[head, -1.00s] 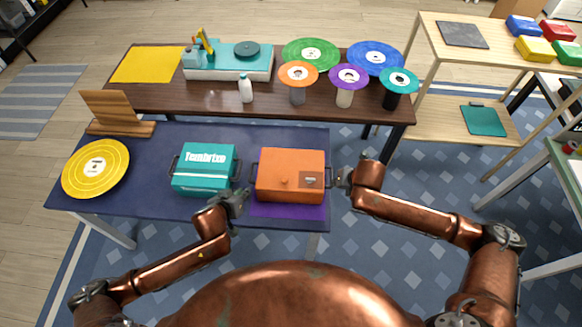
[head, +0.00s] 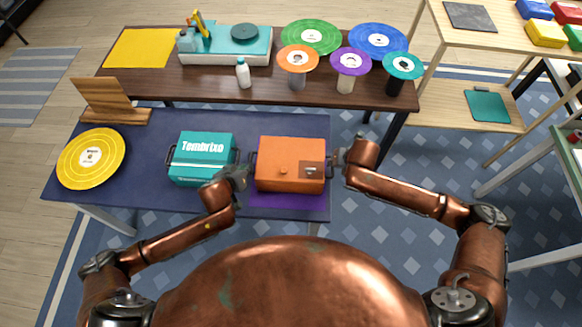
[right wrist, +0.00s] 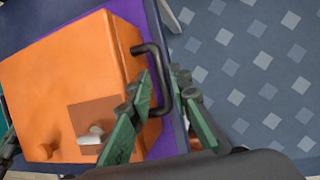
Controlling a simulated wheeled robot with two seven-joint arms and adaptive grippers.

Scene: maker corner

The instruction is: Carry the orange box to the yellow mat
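The orange box (head: 290,165) stands on a purple mat (head: 290,200) on the blue-topped table, with a dark handle at each side. My left gripper (head: 241,172) is beside the box's left handle, between it and the teal box; its fingers are too small to judge. My right gripper (head: 343,158) is at the right handle. In the right wrist view its green fingers (right wrist: 160,105) stand apart on either side of the black handle (right wrist: 164,80), with gaps showing. The yellow mat (head: 140,48) lies flat and bare at the back left of the dark brown table.
A teal box (head: 202,160) stands close left of the orange box. A yellow disc (head: 90,158) and a wooden stand (head: 108,100) are further left. On the brown table (head: 170,90), a turntable (head: 225,58) adjoins the yellow mat; a white bottle (head: 243,74) and several disc stands are rightward.

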